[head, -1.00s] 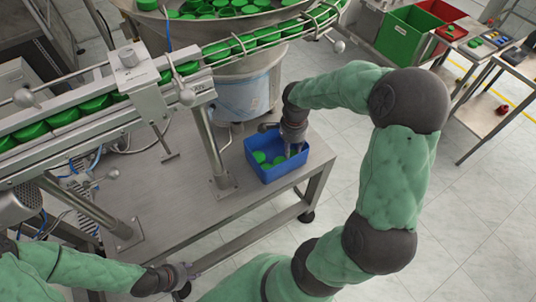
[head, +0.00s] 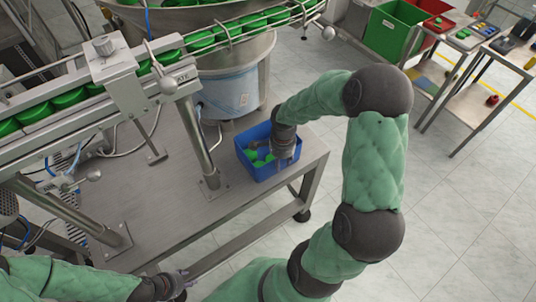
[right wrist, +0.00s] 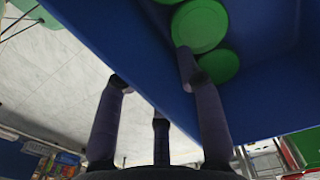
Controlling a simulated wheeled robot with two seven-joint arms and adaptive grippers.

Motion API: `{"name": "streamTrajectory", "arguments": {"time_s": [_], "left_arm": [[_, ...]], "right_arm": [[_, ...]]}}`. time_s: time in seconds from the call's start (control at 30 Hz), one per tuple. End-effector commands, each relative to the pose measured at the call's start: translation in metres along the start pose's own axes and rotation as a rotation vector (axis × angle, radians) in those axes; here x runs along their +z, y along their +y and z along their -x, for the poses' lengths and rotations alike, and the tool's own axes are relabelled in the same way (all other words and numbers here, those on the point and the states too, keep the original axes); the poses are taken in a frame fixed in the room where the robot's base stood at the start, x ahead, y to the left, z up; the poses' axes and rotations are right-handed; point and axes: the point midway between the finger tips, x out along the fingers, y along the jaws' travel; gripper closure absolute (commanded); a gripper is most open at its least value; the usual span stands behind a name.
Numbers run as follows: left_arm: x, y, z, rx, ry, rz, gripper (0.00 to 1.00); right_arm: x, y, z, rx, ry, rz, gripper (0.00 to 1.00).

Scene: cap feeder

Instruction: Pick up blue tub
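The blue tub (head: 262,174) stands on the steel table near its right corner, with green caps (head: 256,156) inside. My right gripper (head: 280,158) is at the tub's right part, pointing down. In the right wrist view, its fingers (right wrist: 153,68) are spread to either side of the blue tub's wall (right wrist: 130,50). One finger is inside by the green caps (right wrist: 200,25) and another is outside; a gap shows between them. Contact with the wall cannot be told. My left gripper (head: 184,279) is empty at the bottom, by the table's front edge; its finger opening is too small to tell.
The conveyor (head: 120,85) with green caps crosses the upper left. A steel post (head: 199,140) stands left of the tub, and the feeder drum (head: 232,88) is behind it. A green crate (head: 388,32) and side tables stand at upper right. Floor right of the table is clear.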

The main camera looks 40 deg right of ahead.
Motion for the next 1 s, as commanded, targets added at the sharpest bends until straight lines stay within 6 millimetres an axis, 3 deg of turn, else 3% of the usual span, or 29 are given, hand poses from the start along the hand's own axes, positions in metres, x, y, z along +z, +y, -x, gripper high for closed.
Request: {"name": "streamTrajectory", "arguments": {"time_s": [0.07,0.2,0.23,0.73,1.0], "left_arm": [[0.0,0.0,0.001,0.0,0.0,0.0,0.6],[0.0,0.0,0.001,0.0,0.0,0.0,0.6],[0.0,0.0,0.001,0.0,0.0,0.0,0.6],[0.0,0.001,0.003,0.0,0.0,0.0,0.6],[0.001,0.006,0.016,0.0,0.0,0.0,0.6]], "right_arm": [[0.0,0.0,0.001,-0.001,0.0,0.0,0.63],[0.0,0.0,0.001,-0.001,0.0,0.0,0.97],[0.0,0.0,0.001,0.0,0.0,0.0,1.0],[0.0,-0.001,0.005,-0.002,0.001,-0.001,1.0],[0.0,-0.001,0.032,-0.004,0.001,-0.002,1.0]]}}
